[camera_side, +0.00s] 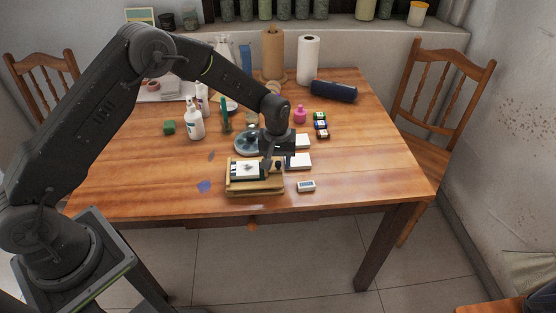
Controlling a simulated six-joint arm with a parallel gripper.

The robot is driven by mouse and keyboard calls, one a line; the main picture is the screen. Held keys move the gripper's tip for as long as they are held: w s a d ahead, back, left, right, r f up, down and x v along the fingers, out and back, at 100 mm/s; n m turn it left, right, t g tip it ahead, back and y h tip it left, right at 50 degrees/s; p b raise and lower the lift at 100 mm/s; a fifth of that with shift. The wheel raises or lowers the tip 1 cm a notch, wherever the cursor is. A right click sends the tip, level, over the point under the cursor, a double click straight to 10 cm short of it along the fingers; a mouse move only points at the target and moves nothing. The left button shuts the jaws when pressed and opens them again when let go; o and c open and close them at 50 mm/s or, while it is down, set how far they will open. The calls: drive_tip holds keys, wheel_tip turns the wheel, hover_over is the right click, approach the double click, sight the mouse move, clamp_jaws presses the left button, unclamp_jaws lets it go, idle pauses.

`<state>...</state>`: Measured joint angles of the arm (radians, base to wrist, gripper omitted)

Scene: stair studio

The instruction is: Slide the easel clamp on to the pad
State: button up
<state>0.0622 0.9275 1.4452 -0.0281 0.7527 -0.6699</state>
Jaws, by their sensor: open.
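A small wooden easel (255,187) stands near the front edge of the table. A pad (245,169), pale with a dark mark on it, rests on the easel. A dark part at the pad's right side looks like the clamp, but it is small and partly hidden by my gripper. My gripper (277,163) points down over the right part of the easel, open. I cannot tell whether its fingers touch the clamp or stand around it.
White blocks (299,160) lie right of the easel, and a small box (306,186) lies at front right. The table's right side is clear.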

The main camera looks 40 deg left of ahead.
clamp_jaws()
idle(0.4)
drive_tip(key=shift+s+a, duration=0.7)
unclamp_jaws()
